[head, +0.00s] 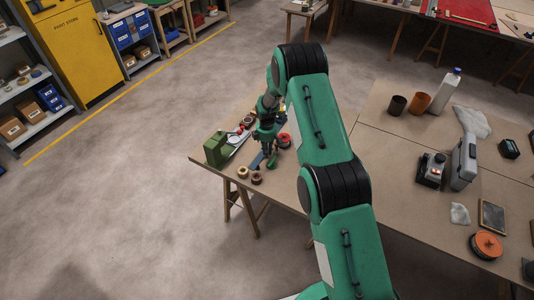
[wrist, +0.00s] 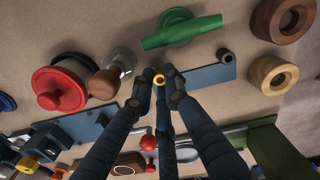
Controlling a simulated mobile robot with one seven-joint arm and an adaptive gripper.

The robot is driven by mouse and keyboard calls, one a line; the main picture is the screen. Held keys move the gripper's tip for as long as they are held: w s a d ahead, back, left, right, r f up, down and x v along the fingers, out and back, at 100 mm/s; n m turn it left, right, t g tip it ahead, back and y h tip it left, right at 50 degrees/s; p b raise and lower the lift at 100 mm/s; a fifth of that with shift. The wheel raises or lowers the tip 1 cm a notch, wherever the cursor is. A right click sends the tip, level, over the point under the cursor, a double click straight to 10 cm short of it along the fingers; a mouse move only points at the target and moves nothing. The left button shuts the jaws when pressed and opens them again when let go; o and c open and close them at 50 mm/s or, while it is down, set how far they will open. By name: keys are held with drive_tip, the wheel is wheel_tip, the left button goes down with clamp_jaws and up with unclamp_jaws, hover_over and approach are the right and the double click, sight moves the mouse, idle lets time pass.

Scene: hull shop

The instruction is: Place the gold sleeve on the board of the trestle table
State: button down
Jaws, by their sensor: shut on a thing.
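In the head view my gripper (head: 266,148) is low over the left end of the trestle table's board (head: 390,160), and the sleeve cannot be made out there. The brown board also fills the wrist view's background (wrist: 100,25). The frames do not show clearly whether the sleeve touches anything below. A blue flat piece (wrist: 208,77) lies just right of the fingertips.
Around my gripper lie a red wheel (wrist: 60,88), a wooden knob (wrist: 106,83), a green handle (wrist: 183,30), a dark nut (wrist: 226,56) and two wooden rings (wrist: 272,75). A green block (head: 216,149) stands at the board's left edge. A white bottle (head: 446,91) stands farther right.

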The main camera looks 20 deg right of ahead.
drive_tip(key=shift+f, duration=0.3)
drive_tip(key=shift+f, duration=0.15)
drive_tip(key=c, duration=2)
unclamp_jaws()
drive_tip(key=shift+r, duration=6.15)
drive_tip(key=shift+a+r, duration=0.1)
drive_tip(key=shift+r, duration=0.05)
